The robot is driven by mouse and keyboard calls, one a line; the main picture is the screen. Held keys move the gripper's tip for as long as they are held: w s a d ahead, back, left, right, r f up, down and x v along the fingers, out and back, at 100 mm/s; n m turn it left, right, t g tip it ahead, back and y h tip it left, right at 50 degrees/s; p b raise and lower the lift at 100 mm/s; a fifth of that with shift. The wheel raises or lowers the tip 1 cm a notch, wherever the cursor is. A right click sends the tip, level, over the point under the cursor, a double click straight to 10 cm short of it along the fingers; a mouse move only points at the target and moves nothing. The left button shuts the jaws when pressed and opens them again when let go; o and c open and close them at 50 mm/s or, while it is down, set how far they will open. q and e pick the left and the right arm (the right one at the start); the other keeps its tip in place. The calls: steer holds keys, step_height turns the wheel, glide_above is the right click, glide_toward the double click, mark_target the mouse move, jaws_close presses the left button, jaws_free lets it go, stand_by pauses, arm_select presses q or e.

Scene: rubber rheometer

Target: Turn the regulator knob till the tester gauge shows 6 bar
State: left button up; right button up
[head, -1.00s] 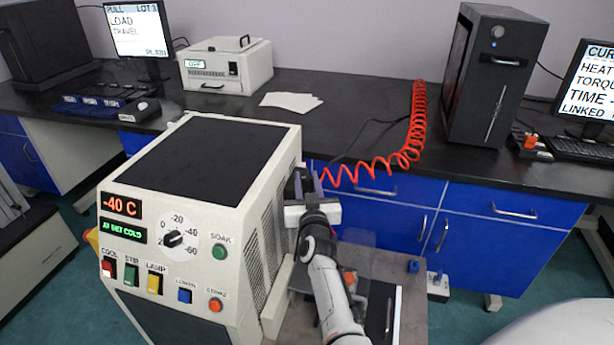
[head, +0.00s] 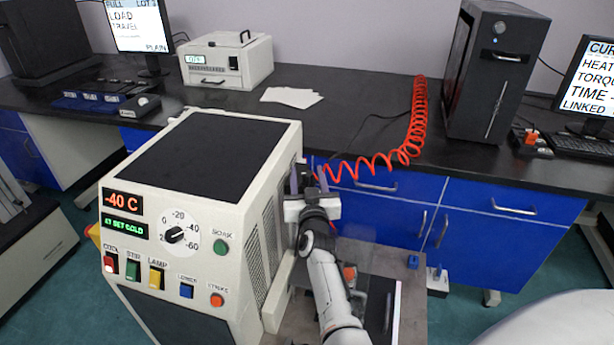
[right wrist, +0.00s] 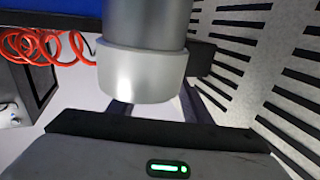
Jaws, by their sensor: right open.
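My right gripper (head: 308,180) is open beside the right side of the cream cold tester (head: 262,195). In the right wrist view its dark fingers (right wrist: 158,108) reach forward below a grey cylinder with a wide white collar (right wrist: 140,72). This may be the regulator knob, but I cannot be sure. The collar lies in front of the space between the fingers in that picture, and I cannot tell whether they touch it. No gauge face or bar reading can be seen. My left gripper is not in view.
The tester's vented side wall (right wrist: 275,70) is close on the right in the wrist view. A red coiled hose (head: 405,150) runs down from the bench (head: 350,110) behind the gripper. Blue drawers (head: 490,235) stand behind.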

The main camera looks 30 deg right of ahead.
mark_target(307, 174)
step_height(307, 174, up, 6)
steer(key=p, duration=0.5)
steer(key=shift+f, duration=0.2)
step_height(307, 174, up, 2)
steer(key=shift+r, duration=1)
